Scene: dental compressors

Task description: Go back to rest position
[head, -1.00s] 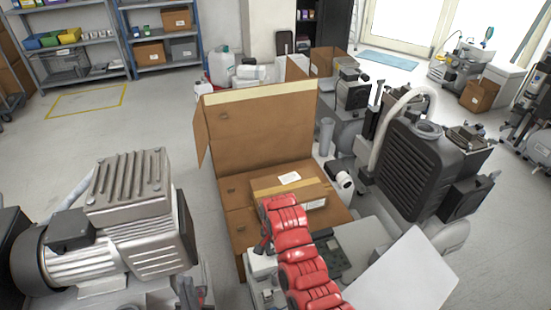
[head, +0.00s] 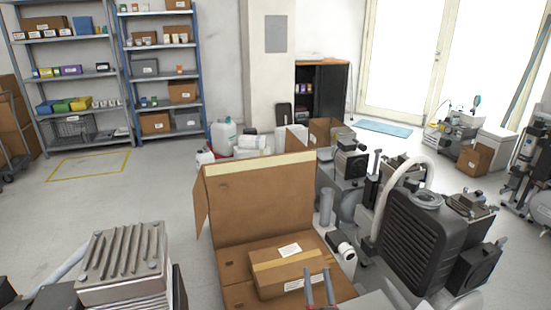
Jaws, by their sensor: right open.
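My right gripper (head: 319,288) shows at the bottom edge, with two thin upright fingers apart and nothing visible between them. It is in front of a small taped cardboard box (head: 272,281) with white labels. That box lies in a large open cardboard box (head: 262,200) whose tall back flap stands up. I cannot tell whether the fingers touch the small box. The rest of my right arm is below the picture. My left gripper is not in view.
A black finned compressor (head: 415,240) stands close on the right, with a white hose. A grey ribbed motor (head: 125,262) stands at lower left. Shelves (head: 75,72) line the back wall. Open floor (head: 110,200) lies at left.

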